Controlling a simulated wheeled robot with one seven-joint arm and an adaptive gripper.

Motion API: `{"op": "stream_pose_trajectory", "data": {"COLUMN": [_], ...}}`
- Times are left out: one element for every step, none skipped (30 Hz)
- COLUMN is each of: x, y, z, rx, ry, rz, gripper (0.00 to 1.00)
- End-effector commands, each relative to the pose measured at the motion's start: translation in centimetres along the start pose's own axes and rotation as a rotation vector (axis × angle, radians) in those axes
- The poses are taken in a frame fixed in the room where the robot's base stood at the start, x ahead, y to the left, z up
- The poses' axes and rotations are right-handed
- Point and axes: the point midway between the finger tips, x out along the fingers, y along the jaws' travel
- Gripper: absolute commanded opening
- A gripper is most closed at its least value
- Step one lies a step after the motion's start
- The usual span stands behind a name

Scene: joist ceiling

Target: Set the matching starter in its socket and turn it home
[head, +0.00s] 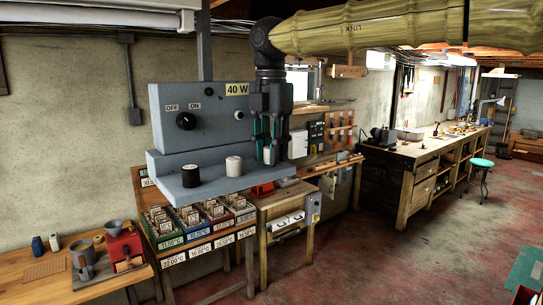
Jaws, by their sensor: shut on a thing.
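A grey-blue panel (165,110) stands at the centre left, with a "40 W" label, an OFF/ON knob (186,121) and a small pale round fitting (239,115) that looks like the socket. On its ledge (220,183) stand a black cylinder-shaped starter (190,176) and a white one (234,164), both upright and apart. My gripper (268,154) points down at the right end of the panel, to the right of the white starter. Its teal-lined fingers are shut on a small pale starter (268,152), mostly hidden between them. Its markings cannot be read.
Below the ledge is a rack of labelled bins (200,224) full of cards. A wooden table (65,275) with a red grinder (122,247) is at lower left. A workbench (425,170) and teal stool (481,164) stand at right. The red floor between is open.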

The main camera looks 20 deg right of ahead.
Motion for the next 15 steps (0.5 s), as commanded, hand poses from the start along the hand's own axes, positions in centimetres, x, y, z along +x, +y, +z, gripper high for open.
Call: {"op": "stream_pose_trajectory", "data": {"x": [-0.3,-0.4,-0.5,-0.3,-0.3,-0.3,-0.4,-0.6,-0.8,-1.0,-1.2,-1.5,-1.8,-2.0,-2.3], "y": [0.0,0.0,0.0,0.0,0.0,0.0,0.0,0.0,0.0,0.0,0.0,0.0,0.0,0.0,0.0], "z": [0.0,0.0,0.0,0.0,0.0,0.0,0.0,0.0,0.0,0.0,0.0,0.0,0.0,0.0,0.0], "rx": [0.000,0.000,0.000,0.000,0.000,0.000,0.000,0.000,0.000,0.000,0.000,0.000,0.000,0.000,0.000], "ry": [0.001,0.001,0.001,0.001,0.001,0.001,0.001,0.001,0.001,0.001,0.000,0.000,0.000,0.000,0.000], "rz": [-0.002,-0.003,-0.003,-0.003,-0.003,-0.003,-0.003,-0.003,-0.002,-0.002,-0.002,-0.002,-0.002,-0.002,-0.002], "gripper": [0.00,0.00,0.00,0.00,0.00,0.00,0.00,0.00,0.00,0.00,0.00,0.00,0.00,0.00,0.00]}}
